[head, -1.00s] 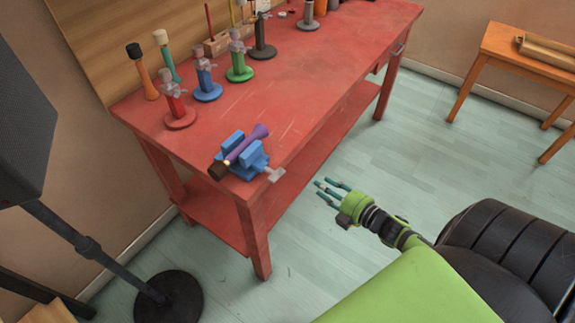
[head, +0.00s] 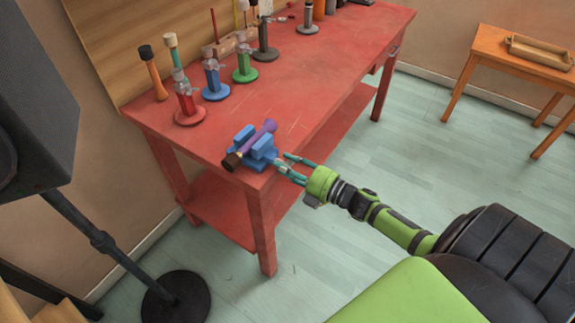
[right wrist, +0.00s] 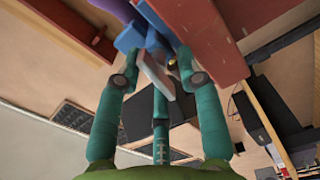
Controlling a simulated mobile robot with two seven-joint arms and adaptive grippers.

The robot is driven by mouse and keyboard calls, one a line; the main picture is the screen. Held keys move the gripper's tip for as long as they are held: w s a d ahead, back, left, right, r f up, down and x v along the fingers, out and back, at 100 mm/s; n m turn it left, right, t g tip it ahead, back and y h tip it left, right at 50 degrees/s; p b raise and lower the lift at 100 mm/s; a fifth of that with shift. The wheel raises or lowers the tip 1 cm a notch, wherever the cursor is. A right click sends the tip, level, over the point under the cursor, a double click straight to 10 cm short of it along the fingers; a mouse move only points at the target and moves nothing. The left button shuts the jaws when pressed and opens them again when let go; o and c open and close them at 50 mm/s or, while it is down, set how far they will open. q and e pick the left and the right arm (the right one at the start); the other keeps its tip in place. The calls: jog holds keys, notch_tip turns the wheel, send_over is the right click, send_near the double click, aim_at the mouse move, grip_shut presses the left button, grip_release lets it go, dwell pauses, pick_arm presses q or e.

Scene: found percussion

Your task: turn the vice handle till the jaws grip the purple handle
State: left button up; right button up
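The blue vice (head: 263,152) sits at the near corner of the red bench. A mallet's purple handle (head: 268,127) lies between its jaws, with the dark brown head (head: 232,161) sticking out at the left. Whether the jaws touch the handle is too small to tell. My right gripper (head: 284,161) is at the vice's front, its fingers apart around the pale grey vice handle (right wrist: 155,75). In the right wrist view the vice handle lies between the open fingertips (right wrist: 158,62), with gaps beside it. My left gripper is out of view.
Several coloured stands, including a red one (head: 189,108), and upright mallets fill the back of the red bench (head: 320,85). A black speaker (head: 35,110) on a stand is at the left. A small wooden table (head: 500,63) is at the right.

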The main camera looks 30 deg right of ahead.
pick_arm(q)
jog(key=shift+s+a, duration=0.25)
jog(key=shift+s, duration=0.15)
pick_arm(e)
grip_shut()
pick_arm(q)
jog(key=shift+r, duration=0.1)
pick_arm(e)
jog(key=shift+s+f+m, duration=0.1)
jog(key=shift+m, duration=0.2)
jog(key=shift+m+p, duration=0.5)
jog(key=shift+m, duration=0.3)
jog(key=m+p, duration=0.1)
jog(key=m, duration=0.2)
jog(key=shift+m, duration=0.4)
jog(key=m+p, duration=0.1)
jog(key=m, duration=0.2)
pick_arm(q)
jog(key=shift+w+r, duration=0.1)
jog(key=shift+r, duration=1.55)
pick_arm(e)
jog(key=shift+m, duration=1.4)
jog(key=shift+f, duration=0.1)
